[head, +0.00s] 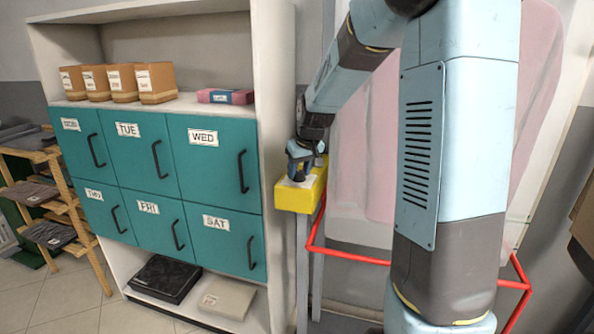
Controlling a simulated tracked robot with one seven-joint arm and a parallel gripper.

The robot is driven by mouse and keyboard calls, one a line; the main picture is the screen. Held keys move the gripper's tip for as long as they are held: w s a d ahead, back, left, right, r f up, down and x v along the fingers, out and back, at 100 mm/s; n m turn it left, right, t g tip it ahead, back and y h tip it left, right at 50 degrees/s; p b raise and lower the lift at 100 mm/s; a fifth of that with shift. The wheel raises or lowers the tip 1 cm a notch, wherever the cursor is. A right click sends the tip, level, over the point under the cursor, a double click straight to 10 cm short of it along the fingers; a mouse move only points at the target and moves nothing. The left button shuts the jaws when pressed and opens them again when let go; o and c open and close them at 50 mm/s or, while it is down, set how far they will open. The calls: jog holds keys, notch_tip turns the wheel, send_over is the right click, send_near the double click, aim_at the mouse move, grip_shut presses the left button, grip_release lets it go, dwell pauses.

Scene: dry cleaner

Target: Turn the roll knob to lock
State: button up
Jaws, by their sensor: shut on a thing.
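A yellow box (297,201) is mounted on a grey post beside the shelf unit, near the middle of the head view. My gripper (299,176) reaches down to the top of this box. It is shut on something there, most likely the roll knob. The knob itself is mostly hidden by the gripper, and its markings and turn angle cannot be read.
A white shelf unit with teal day-labelled doors (161,155) stands left of the box. A red rail (350,257) runs in front of a large pink-and-white panel (362,150). Shelves of folded clothes (48,234) stand at far left.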

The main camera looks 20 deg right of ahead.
jog(key=c, duration=0.3)
jog(key=shift+a, duration=0.2)
jog(key=shift+c, duration=0.3)
jog(key=shift+d, duration=0.15)
jog(key=shift+m, duration=0.3)
jog(key=m+h, duration=0.1)
jog(key=m, duration=0.1)
jog(key=shift+m, duration=0.3)
jog(key=m, duration=0.1)
jog(key=m+h, duration=0.1)
jog(key=m, duration=0.1)
jog(key=m+h, duration=0.1)
jog(key=shift+a+m, duration=0.25)
jog(key=shift+m, duration=0.15)
jog(key=m, duration=0.2)
jog(key=m+g+h, duration=0.1)
jog(key=m, duration=0.1)
jog(key=shift+w+a+m+g, duration=0.15)
jog(key=shift+m+g, duration=0.15)
jog(key=m+g, duration=0.1)
jog(key=m, duration=0.1)
jog(key=m+h, duration=0.1)
jog(key=m, duration=0.2)
jog(key=shift+w+r+g, duration=0.1)
jog(key=shift+g, duration=0.3)
